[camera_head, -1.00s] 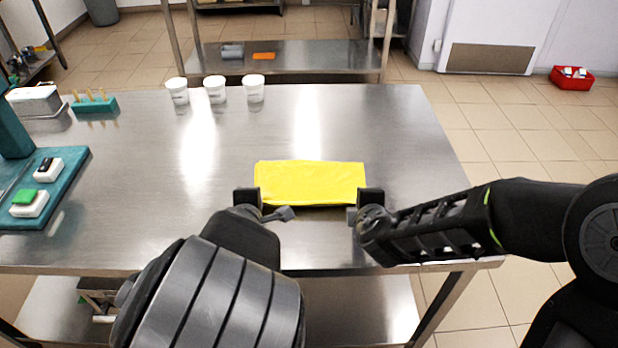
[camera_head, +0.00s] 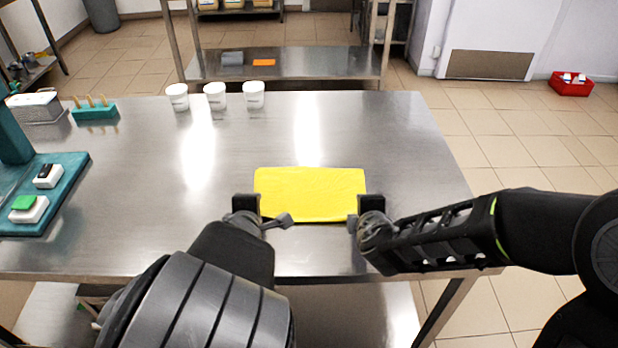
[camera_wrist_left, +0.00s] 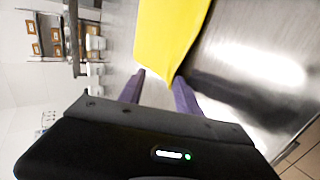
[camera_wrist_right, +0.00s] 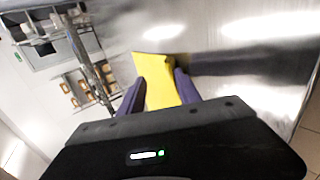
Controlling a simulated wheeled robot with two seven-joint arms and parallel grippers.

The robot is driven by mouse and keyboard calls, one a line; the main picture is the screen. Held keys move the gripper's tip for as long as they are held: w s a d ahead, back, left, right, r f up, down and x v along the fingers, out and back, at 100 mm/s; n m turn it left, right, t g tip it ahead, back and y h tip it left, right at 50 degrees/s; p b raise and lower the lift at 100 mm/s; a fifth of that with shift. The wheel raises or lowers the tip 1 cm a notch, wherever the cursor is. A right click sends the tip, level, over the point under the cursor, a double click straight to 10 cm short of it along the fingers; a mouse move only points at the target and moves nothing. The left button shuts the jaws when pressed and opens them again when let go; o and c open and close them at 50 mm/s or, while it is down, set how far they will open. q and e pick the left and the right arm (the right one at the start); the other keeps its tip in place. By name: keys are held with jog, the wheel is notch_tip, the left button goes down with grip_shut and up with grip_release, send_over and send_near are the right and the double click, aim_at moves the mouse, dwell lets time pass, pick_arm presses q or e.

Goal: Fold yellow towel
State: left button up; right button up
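The yellow towel (camera_head: 310,193) lies as a flat rectangle on the steel table, its long sides running left to right. My left gripper (camera_head: 258,208) is at its near left corner; my right gripper (camera_head: 358,208) is at its near right corner. In the left wrist view the fingers (camera_wrist_left: 160,85) stand apart, with a corner of the towel (camera_wrist_left: 172,35) between or just past the tips. In the right wrist view the fingers (camera_wrist_right: 160,90) are also apart, with the towel (camera_wrist_right: 158,72) showing between them. Exact contact with the cloth cannot be told.
Three white cups (camera_head: 215,96) stand at the table's far side. A teal holder (camera_head: 95,110) and a teal board (camera_head: 50,190) with small white items are at the left. The steel table (camera_head: 400,140) is clear around the towel. A red bin (camera_head: 571,84) sits on the floor.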

pick_arm(q)
jog(key=s+r, duration=0.6)
jog(key=r, duration=0.2)
jog(key=shift+r, duration=0.15)
pick_arm(e)
jog(key=s+r, duration=0.5)
jog(key=r, duration=0.3)
jog(key=shift+s+r, duration=0.2)
jog(key=shift+s, duration=0.2)
jog(key=shift+s, duration=0.1)
